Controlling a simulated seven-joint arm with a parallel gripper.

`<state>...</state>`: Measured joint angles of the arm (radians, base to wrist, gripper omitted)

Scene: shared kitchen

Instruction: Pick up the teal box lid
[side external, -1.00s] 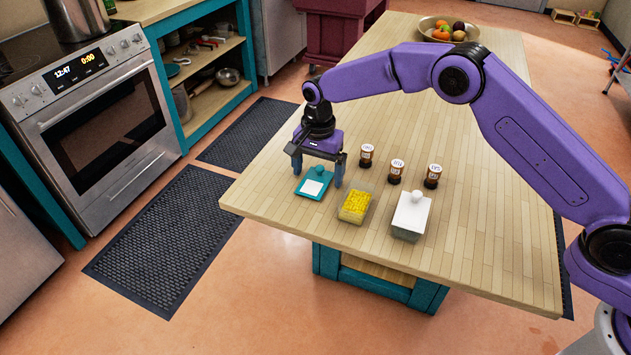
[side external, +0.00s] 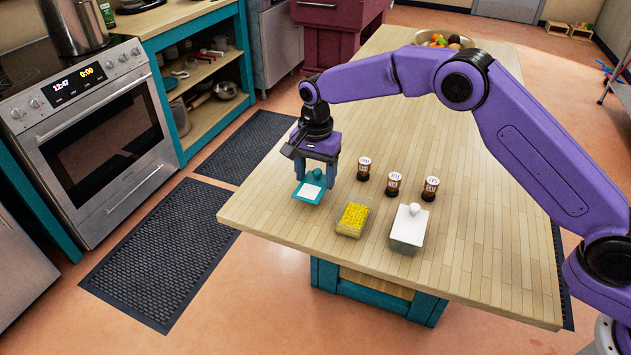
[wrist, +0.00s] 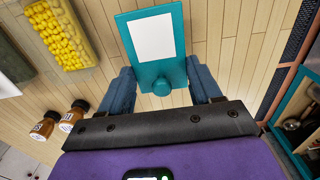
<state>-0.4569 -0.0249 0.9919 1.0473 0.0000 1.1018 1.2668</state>
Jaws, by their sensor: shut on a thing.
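The teal box lid (side external: 309,192) has a white label and a round teal knob. It is at the near left of the wooden table, under my gripper (side external: 317,182). In the wrist view the lid (wrist: 172,72) lies between and beyond the fingers, with its knob (wrist: 162,87) nearest the palm. My gripper (wrist: 162,88) is shut on the lid, with a finger on each side of the knob. I cannot tell for certain whether the lid is clear of the tabletop. An open box with yellow contents (side external: 353,219) stands to its right.
A box with a white lid (side external: 409,228) stands further right on the table (side external: 470,230). Three small brown jars (side external: 393,184) stand in a row behind the boxes. A fruit bowl (side external: 420,38) is at the far end. The table's left edge is close to my gripper.

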